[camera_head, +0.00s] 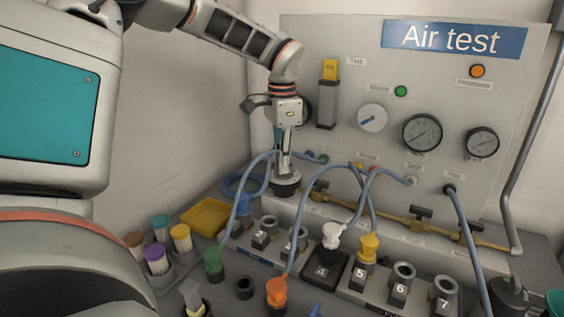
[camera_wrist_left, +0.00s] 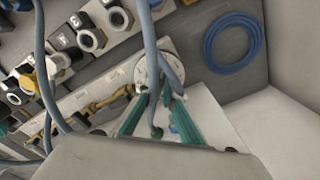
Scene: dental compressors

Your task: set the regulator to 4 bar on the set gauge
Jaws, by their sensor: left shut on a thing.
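My left gripper (camera_head: 285,172) points down beside the panel and is shut on a dark round knob (camera_head: 286,189), which I take for the regulator. In the left wrist view the teal fingers (camera_wrist_left: 158,95) close on a pale round dial-like knob (camera_wrist_left: 150,66), with blue hoses crossing in front. The panel carries a white-faced gauge (camera_head: 372,118), a larger grey gauge (camera_head: 421,133) and a smaller one (camera_head: 482,143). Their labels and readings are too small to read, so I cannot tell which is the set gauge. Another dark round part (camera_head: 303,110) is half hidden behind my gripper. My right gripper is not in view.
Blue hoses (camera_head: 240,203) loop close around my gripper. Brass piping with valves (camera_head: 420,218) runs along the panel foot. Numbered sockets (camera_head: 398,290) with coloured plugs fill the bench front. A yellow tray (camera_head: 207,216) and a coiled blue hose (camera_wrist_left: 232,42) lie nearby.

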